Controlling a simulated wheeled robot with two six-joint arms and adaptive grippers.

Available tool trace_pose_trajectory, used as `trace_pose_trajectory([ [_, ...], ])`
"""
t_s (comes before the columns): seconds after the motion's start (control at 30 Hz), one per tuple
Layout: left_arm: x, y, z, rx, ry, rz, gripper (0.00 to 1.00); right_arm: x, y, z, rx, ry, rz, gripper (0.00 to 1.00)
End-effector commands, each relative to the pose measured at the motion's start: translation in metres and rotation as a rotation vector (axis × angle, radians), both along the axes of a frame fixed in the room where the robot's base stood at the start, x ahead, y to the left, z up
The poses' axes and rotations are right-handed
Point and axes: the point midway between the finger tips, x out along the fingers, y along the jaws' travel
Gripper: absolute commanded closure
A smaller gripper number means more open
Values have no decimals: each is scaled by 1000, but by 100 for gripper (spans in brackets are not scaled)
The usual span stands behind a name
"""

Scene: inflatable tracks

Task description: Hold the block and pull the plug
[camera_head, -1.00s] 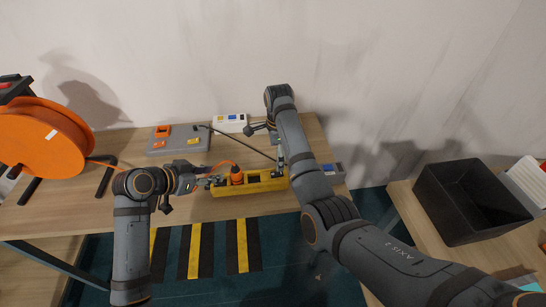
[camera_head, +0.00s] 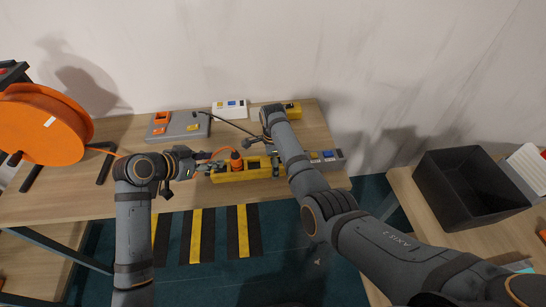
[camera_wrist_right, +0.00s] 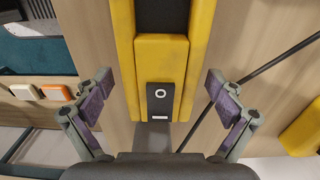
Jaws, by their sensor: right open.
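The long yellow block (camera_head: 230,176) lies on the wooden table, with dark sockets in its top. The orange plug (camera_head: 236,162) stands upright in it toward its left end, with an orange cable running left. My left gripper (camera_head: 203,166) is at the block's left end, beside the plug; its fingers are too small to tell open or shut. My right gripper (camera_wrist_right: 160,92) is open at the block's right end. In the right wrist view its fingers are spread on both sides of the yellow block (camera_wrist_right: 160,55), with visible gaps. The plug is outside that view.
An orange cable reel (camera_head: 40,125) stands at the left. A grey panel (camera_head: 180,130) and a white box (camera_head: 230,108) lie behind the block. A thin dark rod (camera_head: 232,126) lies near it. A black bin (camera_head: 470,190) stands on the right table.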

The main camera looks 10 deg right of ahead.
Motion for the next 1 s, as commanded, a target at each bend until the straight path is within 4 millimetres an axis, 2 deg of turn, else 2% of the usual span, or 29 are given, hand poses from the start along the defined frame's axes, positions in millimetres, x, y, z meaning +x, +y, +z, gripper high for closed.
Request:
trace_pose_trajectory([
  [0.23, 0, 0, 0, 0, 0, 0, 62, 0, 0, -1, 1, -1, 0, 6],
  [0.27, 0, 0, 0, 0, 0, 0, 62, 0, 0, -1, 0, -1, -1, 8],
  [0.87, 0, 0, 0, 0, 0, 0, 62, 0, 0, -1, 1, 0, 0, 90],
  [1.0, 0, 0, 0, 0, 0, 0, 62, 0, 0, -1, 1, 0, 0, 90],
])
